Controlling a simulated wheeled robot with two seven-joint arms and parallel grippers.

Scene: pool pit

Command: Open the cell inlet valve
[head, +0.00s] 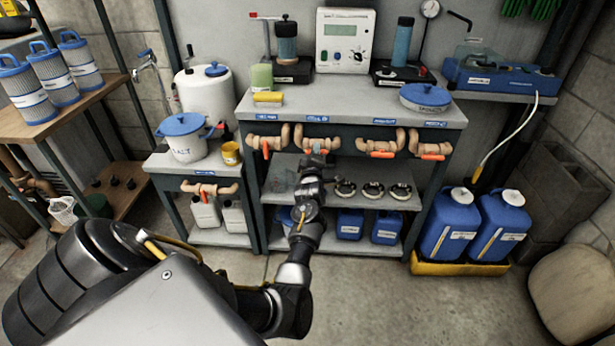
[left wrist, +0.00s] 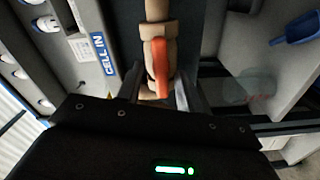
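The cell inlet valve (head: 317,143) is a tan pipe piece under the bench's front edge, below a blue label. In the left wrist view the blue label (left wrist: 104,54) reads CELL IN, and the valve's orange lever (left wrist: 160,68) lies along the pipe. My left gripper (head: 317,160) is right in front of this valve and hides part of it in the head view. In the left wrist view its two fingers (left wrist: 158,92) stand apart on either side of the valve, with visible gaps beside the lever. My right gripper is out of view.
Similar orange-lever valves sit left (head: 267,143) and right (head: 381,148) along the bench (head: 350,100). Dark round fittings (head: 372,189) lie on the shelf below. Blue jugs (head: 450,225) stand in a yellow tray at right. The floor in front is clear.

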